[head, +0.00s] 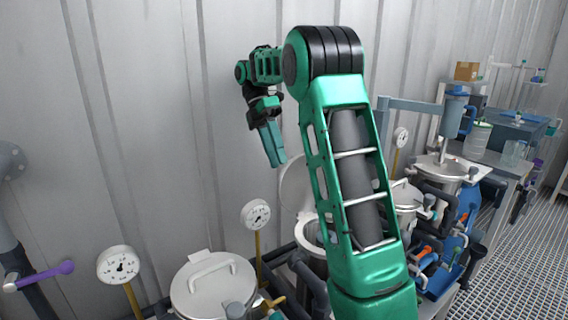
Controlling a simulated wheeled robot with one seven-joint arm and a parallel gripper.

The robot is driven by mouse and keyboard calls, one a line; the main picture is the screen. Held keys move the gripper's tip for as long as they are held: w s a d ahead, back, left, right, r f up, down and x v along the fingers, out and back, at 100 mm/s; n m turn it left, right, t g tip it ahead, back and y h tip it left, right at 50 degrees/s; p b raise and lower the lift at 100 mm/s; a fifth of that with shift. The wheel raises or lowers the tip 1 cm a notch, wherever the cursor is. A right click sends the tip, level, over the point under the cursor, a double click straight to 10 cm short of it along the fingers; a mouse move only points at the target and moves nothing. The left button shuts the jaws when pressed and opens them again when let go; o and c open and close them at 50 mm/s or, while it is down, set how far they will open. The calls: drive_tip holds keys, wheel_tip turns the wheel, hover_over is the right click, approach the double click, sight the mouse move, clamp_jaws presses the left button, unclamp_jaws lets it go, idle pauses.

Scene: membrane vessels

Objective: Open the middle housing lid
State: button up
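The middle housing (309,236) is partly hidden behind my arm. Its round pale lid (294,184) stands raised and tilted back at the rear, and part of the open mouth shows below it. My gripper (276,160) hangs above and to the left of the raised lid, with its teal fingers pointing down. It looks apart from the lid and holds nothing that I can see. The fingers overlap in this view, so I cannot tell whether they are open or shut.
The left housing (212,288) has its lid down, with a handle on top. A right-hand housing (404,196) is partly behind my arm. Pressure gauges (119,265) (256,214) stand on thin posts nearby. A ribbed wall (140,130) is close behind.

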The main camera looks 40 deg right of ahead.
drive_tip(key=s+a+r, duration=0.1)
drive_tip(key=a+r, duration=0.2)
drive_tip(key=a, duration=0.2)
drive_tip(key=shift+a, duration=0.15)
idle(0.5)
